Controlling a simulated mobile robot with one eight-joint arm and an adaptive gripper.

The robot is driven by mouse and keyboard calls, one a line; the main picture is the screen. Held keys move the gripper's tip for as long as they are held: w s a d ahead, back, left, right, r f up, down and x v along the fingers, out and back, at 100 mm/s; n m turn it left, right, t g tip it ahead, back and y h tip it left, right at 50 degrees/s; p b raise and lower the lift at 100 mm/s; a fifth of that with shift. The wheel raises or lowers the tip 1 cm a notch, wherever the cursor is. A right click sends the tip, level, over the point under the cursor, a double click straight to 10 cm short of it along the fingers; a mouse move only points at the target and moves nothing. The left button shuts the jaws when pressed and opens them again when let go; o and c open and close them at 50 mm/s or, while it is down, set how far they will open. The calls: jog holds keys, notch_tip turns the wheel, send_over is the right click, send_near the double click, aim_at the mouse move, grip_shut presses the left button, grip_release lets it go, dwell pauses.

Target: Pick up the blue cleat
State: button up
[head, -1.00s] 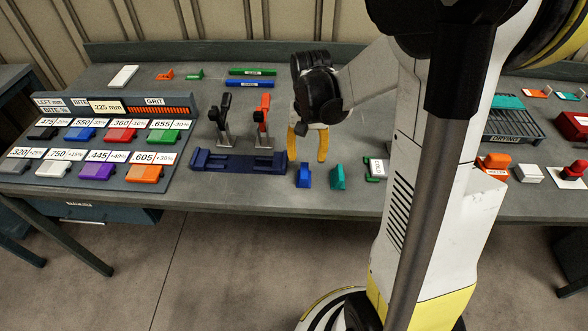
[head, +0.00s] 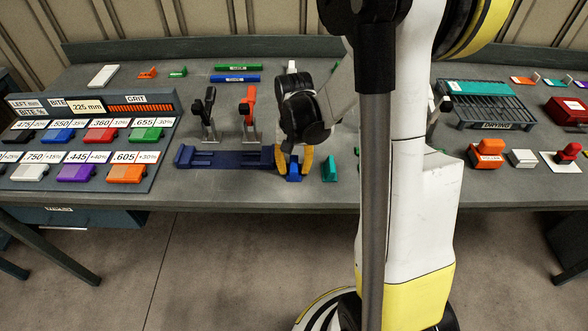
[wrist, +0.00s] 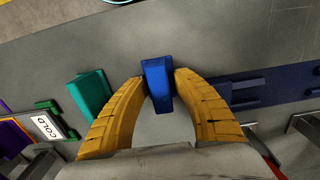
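The blue cleat (head: 294,172) stands on the bench near its front edge, right of the dark blue fixture (head: 222,158). My gripper (head: 294,164) is open and low over it, with one yellow finger on each side. In the wrist view the blue cleat (wrist: 157,82) sits between the two fingertips (wrist: 160,78), with only narrow gaps beside it. I cannot tell whether a finger touches it. The cleat appears to rest on the bench.
A teal cleat (head: 329,167) stands close on the right; it also shows in the wrist view (wrist: 90,94). Two toggle clamps, one black (head: 209,112) and one red (head: 249,108), stand behind the fixture. A drying rack (head: 487,104) is at the right.

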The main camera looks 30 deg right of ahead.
aim_at(297, 163)
grip_shut()
jog(key=shift+r+p, duration=0.35)
jog(key=shift+r, duration=0.25)
jog(key=r, duration=0.1)
jog(key=r+p, duration=0.2)
jog(key=r, duration=0.1)
jog(key=shift+s+d, duration=0.3)
jog(key=shift+d, duration=0.05)
jog(key=s+d+r+p, duration=0.3)
jog(key=s+d+r, duration=0.3)
jog(key=s+d, duration=0.1)
jog(key=shift+d, duration=0.45)
jog(key=shift+s+f, duration=0.1)
